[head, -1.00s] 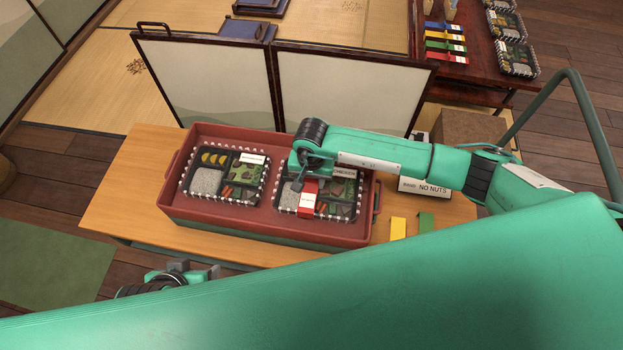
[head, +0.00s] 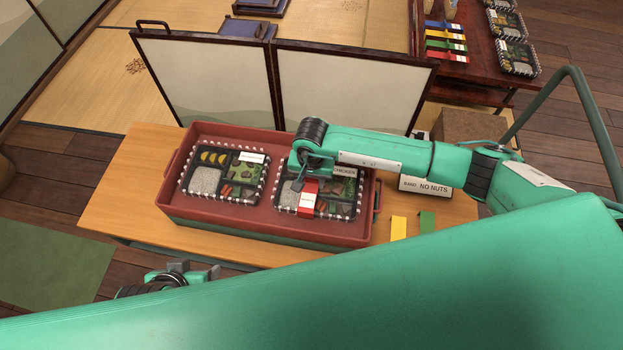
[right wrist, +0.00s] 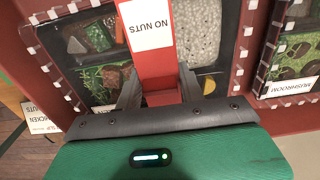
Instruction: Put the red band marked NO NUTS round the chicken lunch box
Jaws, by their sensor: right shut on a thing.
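The chicken lunch box (head: 345,208), labelled CHICKEN, sits in the right half of the red tray (head: 240,226). The red band (head: 308,197) lies across the left part of this box. In the right wrist view, the band (right wrist: 153,67) shows its white NO NUTS label. My right gripper (head: 303,180) is above the box, shut on the band; in the right wrist view its fingers (right wrist: 160,92) stand either side of it. Whether the band passes under the box is hidden. My left gripper (head: 196,270) is empty and open in front of the tray.
The mushroom lunch box (head: 206,182) sits in the tray's left half. A yellow band (head: 398,228) and a green band (head: 426,222) lie right of the tray, near a NO NUTS sign (head: 430,187). A folding screen (head: 340,90) stands behind.

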